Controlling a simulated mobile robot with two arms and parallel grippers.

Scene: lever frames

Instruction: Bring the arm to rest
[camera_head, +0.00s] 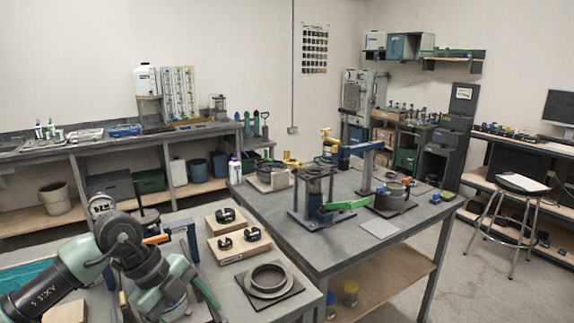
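My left arm comes in from the lower left, pale green with dark grey joints. Its end, which I take for the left gripper (180,288), hangs low over the near bench by the bottom edge. Its fingertips cannot be made out, nor whether they hold anything. My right arm and gripper are not in view. On the middle table stands a dark lever frame (318,188) with a green lever handle (347,204) sticking out to the right, apart from my arm.
The near bench holds wooden blocks (240,246) with black rings and a grey flanged ring (267,280) on a dark plate, right of my arm. A dark round pot (390,195) and a pale flat plate (380,228) are on the middle table. A stool (522,184) stands right.

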